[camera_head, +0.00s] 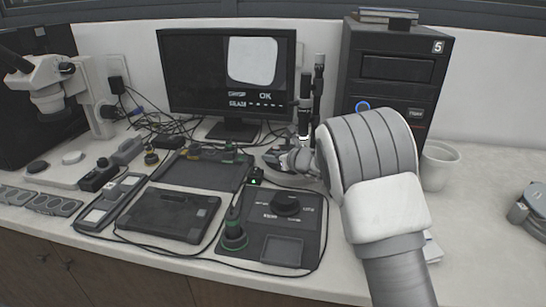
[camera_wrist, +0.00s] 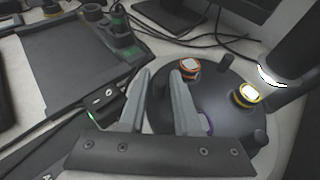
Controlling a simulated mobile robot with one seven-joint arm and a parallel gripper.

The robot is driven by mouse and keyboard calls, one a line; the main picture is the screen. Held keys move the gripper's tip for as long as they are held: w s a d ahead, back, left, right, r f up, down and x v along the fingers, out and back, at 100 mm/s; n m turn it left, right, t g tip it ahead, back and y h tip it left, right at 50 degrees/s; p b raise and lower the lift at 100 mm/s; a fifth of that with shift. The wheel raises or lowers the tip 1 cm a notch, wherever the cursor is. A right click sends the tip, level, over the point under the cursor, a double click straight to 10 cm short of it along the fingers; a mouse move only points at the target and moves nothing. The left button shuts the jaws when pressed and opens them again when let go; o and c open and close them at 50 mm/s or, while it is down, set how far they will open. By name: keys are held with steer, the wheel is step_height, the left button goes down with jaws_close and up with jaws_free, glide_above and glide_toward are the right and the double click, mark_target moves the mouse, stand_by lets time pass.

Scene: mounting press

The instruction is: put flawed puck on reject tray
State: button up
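An orange-ringed puck (camera_wrist: 189,66) sits on the turntable just beyond the right fingertip. A yellow-ringed puck (camera_wrist: 248,94) is farther right, lit from above. A purple-ringed puck (camera_wrist: 206,124) is partly hidden behind the right finger. I cannot tell which puck is flawed. In the head view my arm hides much of the turntable. I cannot tell for sure which tray is the reject tray.
A monitor (camera_head: 228,78) reading "OK" stands behind. A dark tray (camera_head: 205,172) and a flat black tray (camera_head: 168,213) lie left of a knobbed control panel (camera_head: 283,250). A microscope (camera_head: 60,85) stands far left, a computer tower (camera_head: 400,75) right. Cables cross the bench.

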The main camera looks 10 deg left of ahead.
steer(key=shift+c, duration=0.4)
jaws_close()
stand_by(1.1)
